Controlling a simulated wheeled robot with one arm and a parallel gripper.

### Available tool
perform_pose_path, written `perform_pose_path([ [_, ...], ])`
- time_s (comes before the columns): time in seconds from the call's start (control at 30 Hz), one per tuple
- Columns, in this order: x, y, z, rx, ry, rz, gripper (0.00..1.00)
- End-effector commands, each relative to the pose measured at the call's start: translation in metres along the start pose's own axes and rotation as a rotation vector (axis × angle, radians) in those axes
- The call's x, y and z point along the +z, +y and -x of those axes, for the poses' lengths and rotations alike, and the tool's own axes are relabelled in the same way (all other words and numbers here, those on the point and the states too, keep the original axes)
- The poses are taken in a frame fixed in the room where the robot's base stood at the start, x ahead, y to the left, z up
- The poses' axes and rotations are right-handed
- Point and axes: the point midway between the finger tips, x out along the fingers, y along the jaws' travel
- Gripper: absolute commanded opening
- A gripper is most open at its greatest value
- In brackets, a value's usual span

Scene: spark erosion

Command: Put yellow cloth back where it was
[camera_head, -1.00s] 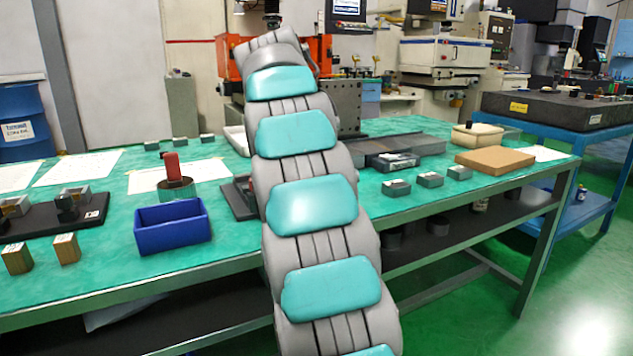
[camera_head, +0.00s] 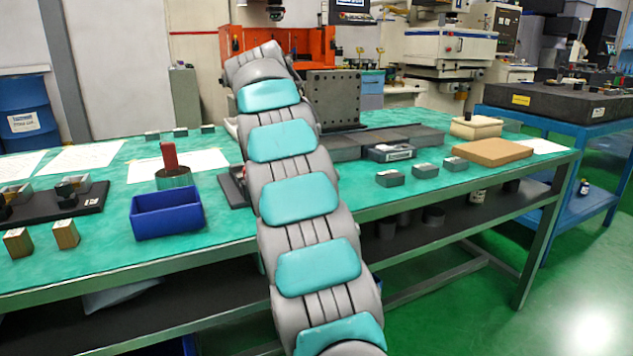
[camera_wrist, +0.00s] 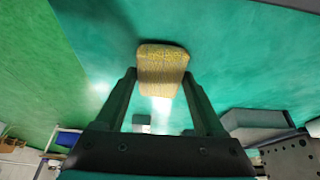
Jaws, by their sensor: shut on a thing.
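The yellow cloth (camera_wrist: 162,62) shows in the wrist view as a small folded-looking yellow pad with a darker pattern near one edge. My gripper (camera_wrist: 159,76) is shut on it, with one dark finger on each side. The cloth is over the green surface; I cannot tell whether it touches it. In the head view my arm hides both the gripper and the cloth.
The green bench (camera_head: 110,245) holds a blue bin (camera_head: 168,214), a red-handled tool (camera_head: 170,160), a brown board (camera_head: 493,152), a cream container (camera_head: 478,128) and several grey blocks. A dark angle plate (camera_head: 333,100) stands behind my arm. Bare green bench shows near the front edge.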

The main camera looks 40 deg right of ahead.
Motion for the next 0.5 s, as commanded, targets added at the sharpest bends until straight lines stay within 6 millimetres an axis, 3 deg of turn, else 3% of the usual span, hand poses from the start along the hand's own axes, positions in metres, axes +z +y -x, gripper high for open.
perform_pose_path([
  [0.27, 0.0018, 0.0003, -0.0043, -0.001, 0.001, 0.000, 0.19],
  [0.3, 0.0017, 0.0003, -0.0044, -0.001, 0.001, 0.000, 0.72],
  [0.5, 0.0013, 0.0003, -0.0034, -0.001, 0.001, 0.000, 0.95],
])
